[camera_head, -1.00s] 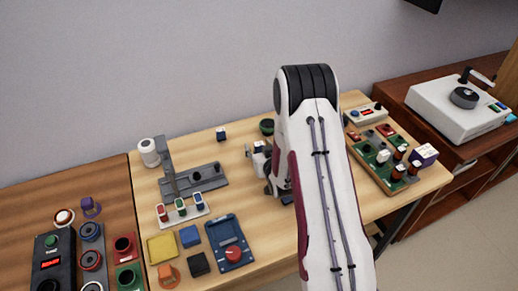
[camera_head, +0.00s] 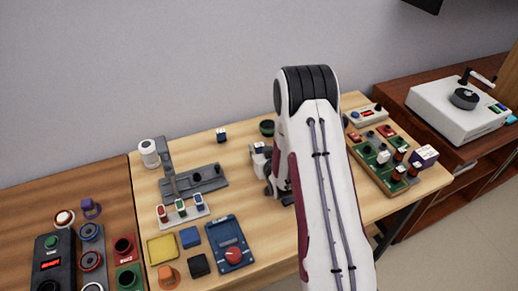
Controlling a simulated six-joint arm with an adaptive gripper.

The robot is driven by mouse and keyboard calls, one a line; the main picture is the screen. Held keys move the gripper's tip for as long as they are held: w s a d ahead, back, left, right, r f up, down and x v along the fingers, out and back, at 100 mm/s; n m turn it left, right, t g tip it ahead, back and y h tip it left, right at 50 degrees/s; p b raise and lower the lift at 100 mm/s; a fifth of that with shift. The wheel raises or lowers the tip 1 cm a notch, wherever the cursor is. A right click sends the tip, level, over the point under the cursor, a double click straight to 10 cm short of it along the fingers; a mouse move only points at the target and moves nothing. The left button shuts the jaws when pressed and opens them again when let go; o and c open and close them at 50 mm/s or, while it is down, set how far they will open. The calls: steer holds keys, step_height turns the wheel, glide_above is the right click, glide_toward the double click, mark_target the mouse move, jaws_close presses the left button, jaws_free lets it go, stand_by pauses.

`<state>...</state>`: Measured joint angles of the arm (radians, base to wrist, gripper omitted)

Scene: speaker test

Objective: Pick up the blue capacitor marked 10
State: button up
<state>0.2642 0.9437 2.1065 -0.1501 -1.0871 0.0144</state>
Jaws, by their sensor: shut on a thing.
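My arm stands in the middle of the head view and covers most of my gripper (camera_head: 271,189). Only a dark part of the gripper shows, low over the light wooden table (camera_head: 225,165). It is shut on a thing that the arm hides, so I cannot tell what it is. A white rack (camera_head: 183,218) holds a red, a green and a blue part upright, left of the gripper. The blue part (camera_head: 199,202) is at the rack's right end. No mark 10 is legible, so I cannot confirm which thing is the blue capacitor.
A grey stand (camera_head: 190,182) is behind the rack. Yellow, blue and black pieces and a blue box with a red knob (camera_head: 233,254) lie in front. A green board (camera_head: 385,165) with parts is to the right.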

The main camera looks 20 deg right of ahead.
mark_target(259, 144)
steer(key=shift+r, duration=0.1)
steer(key=shift+r, duration=4.85)
